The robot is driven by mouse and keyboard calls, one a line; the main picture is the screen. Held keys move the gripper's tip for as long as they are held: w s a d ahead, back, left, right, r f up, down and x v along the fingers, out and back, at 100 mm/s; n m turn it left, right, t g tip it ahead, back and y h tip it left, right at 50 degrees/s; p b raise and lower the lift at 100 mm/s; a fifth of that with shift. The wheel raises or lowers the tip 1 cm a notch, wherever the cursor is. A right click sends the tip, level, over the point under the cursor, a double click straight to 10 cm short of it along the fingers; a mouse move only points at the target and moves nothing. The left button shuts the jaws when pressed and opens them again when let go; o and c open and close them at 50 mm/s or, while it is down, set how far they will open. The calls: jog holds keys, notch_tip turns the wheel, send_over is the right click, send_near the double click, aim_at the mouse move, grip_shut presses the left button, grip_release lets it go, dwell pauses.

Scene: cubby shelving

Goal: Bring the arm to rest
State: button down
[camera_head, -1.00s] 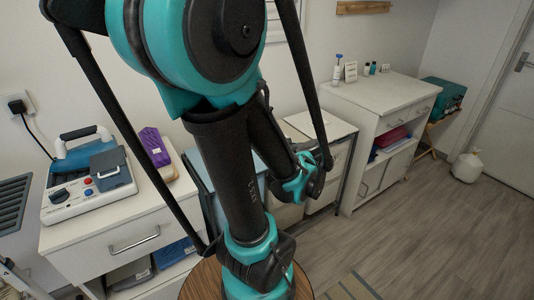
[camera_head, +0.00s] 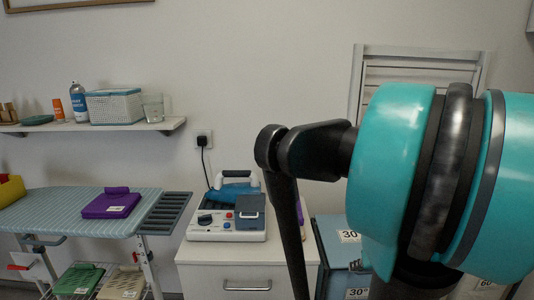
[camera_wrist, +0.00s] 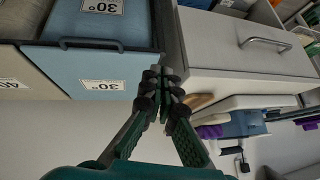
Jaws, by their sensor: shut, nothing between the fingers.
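My gripper (camera_wrist: 168,85) shows in the wrist view with its fingertips together and nothing between them. It is in front of a blue bin (camera_wrist: 98,72) and a white drawer cabinet (camera_wrist: 225,45), which appear turned over in that view. I cannot tell how far it is from them. In the head view my teal and black arm fills the right side, and my gripper is out of that picture.
An ironing board (camera_head: 75,212) holds a folded purple cloth (camera_head: 110,203) at the left. A white wall shelf (camera_head: 90,128) carries a basket (camera_head: 114,106) and bottles. A steam station (camera_head: 228,213) stands on the white cabinet (camera_head: 245,262). A bin labelled 30° (camera_head: 335,245) is beside it.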

jog(key=s+a+f+g+h, duration=0.2)
jog(key=s+a, duration=0.1)
jog(key=a, duration=0.5)
jog(key=shift+f+g+h, duration=0.3)
jog(key=shift+f+g, duration=0.05)
jog(key=shift+g, duration=0.05)
dwell(0.6)
